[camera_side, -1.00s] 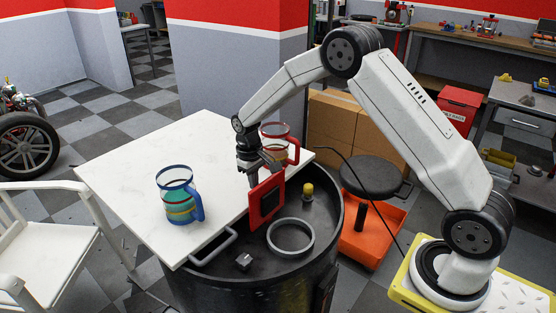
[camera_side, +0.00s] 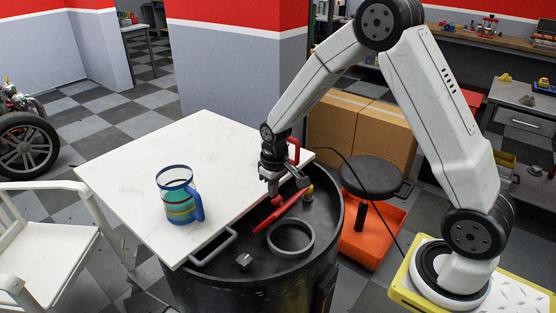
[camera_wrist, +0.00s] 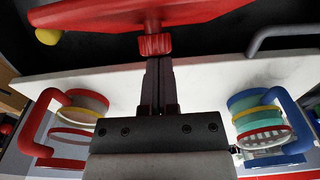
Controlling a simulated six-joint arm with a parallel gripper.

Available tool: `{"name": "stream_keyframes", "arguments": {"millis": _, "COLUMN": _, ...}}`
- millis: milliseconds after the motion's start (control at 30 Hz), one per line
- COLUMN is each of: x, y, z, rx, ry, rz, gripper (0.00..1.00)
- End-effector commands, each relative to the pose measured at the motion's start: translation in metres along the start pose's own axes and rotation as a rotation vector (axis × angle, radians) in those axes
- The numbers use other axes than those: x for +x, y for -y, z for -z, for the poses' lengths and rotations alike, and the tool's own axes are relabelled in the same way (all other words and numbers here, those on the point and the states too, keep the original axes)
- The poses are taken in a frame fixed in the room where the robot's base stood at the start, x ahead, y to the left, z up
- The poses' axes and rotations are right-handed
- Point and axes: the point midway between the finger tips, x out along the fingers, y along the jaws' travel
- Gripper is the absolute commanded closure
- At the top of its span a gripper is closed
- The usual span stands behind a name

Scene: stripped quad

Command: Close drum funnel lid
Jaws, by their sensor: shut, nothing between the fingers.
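The red lid (camera_side: 282,211) is on the drum top and shows nearly edge-on, as a thin slanted strip behind a grey ring (camera_side: 290,237). In the wrist view the lid (camera_wrist: 200,12) spans the top, with a ribbed red tab (camera_wrist: 155,44) at its edge. My gripper (camera_side: 273,190) is shut and empty, just above and behind the lid in the side view. Its closed fingertips (camera_wrist: 158,62) are right at the tab; I cannot tell if they touch. The black drum (camera_side: 215,289) stands below, its top partly covered by a white board.
The white board (camera_side: 135,160) carries a blue-handled mug (camera_side: 178,195) and a red-handled mug (camera_side: 294,150), mostly hidden behind my wrist. A black stool (camera_side: 370,176) stands right.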

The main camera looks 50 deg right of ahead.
Motion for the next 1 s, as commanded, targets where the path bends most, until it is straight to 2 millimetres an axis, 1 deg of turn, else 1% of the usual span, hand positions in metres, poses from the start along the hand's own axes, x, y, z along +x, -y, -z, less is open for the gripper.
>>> {"name": "stream_keyframes", "arguments": {"millis": 100, "x": 0.002, "y": 0.0, "z": -0.016, "rx": 0.001, "ry": 0.002, "rz": 0.0, "gripper": 1.0}}
{"name": "stream_keyframes", "arguments": {"millis": 367, "x": 0.013, "y": 0.0, "z": -0.047, "rx": 0.0, "ry": 0.002, "rz": 0.0, "gripper": 1.0}}
{"name": "stream_keyframes", "arguments": {"millis": 700, "x": 0.039, "y": 0.0, "z": -0.083, "rx": 0.001, "ry": 0.005, "rz": 0.0, "gripper": 1.0}}
{"name": "stream_keyframes", "arguments": {"millis": 1000, "x": 0.051, "y": 0.0, "z": -0.093, "rx": -0.001, "ry": 0.001, "rz": 0.0, "gripper": 1.0}}
